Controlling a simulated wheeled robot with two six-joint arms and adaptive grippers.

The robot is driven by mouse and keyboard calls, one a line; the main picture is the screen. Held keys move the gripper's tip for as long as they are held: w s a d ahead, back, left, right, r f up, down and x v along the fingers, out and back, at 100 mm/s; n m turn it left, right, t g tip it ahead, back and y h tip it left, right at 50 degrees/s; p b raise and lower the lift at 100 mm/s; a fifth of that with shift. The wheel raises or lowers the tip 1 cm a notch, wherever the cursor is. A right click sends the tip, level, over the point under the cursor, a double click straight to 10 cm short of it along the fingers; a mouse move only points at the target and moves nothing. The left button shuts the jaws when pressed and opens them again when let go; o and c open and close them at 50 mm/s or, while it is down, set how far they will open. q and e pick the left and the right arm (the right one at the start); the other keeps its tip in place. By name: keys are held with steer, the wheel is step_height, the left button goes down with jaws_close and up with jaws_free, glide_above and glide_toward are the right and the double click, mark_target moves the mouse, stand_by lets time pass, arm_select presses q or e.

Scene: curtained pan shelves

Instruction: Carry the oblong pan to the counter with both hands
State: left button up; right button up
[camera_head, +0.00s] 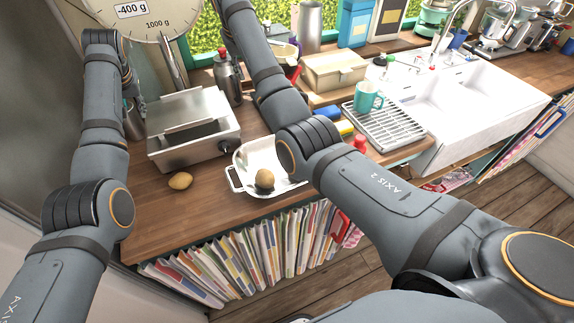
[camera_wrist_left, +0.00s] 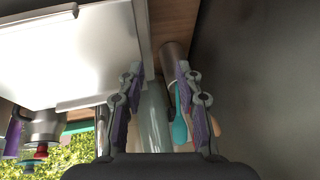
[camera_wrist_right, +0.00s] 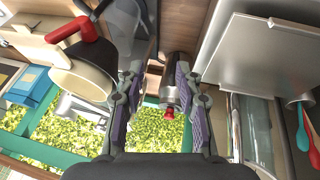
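A white oblong pan (camera_head: 244,183) with loop handles rests on the wooden counter. A brown potato-like item (camera_head: 264,178) lies in it. My right arm crosses in front of the pan and hides its right end. My left gripper (camera_head: 131,98) is at the counter's left, beside a metal box, away from the pan. The left wrist view shows its fingers (camera_wrist_left: 160,98) apart, with nothing between them. My right gripper (camera_wrist_right: 160,98) is open and empty in the right wrist view; its fingers are out of the head view.
The metal box (camera_head: 190,150) stands left of the pan, with another potato-like item (camera_head: 181,181) before it. A dark bottle (camera_head: 228,78), a beige box (camera_head: 334,70), a teal mug (camera_head: 367,97) on a drying rack (camera_head: 397,131) and a white sink (camera_head: 490,95) lie beyond.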

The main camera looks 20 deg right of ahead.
steer(key=v, duration=0.5)
steer(key=shift+a, duration=0.2)
steer(key=shift+w+a, duration=0.1)
steer(key=shift+w, duration=0.05)
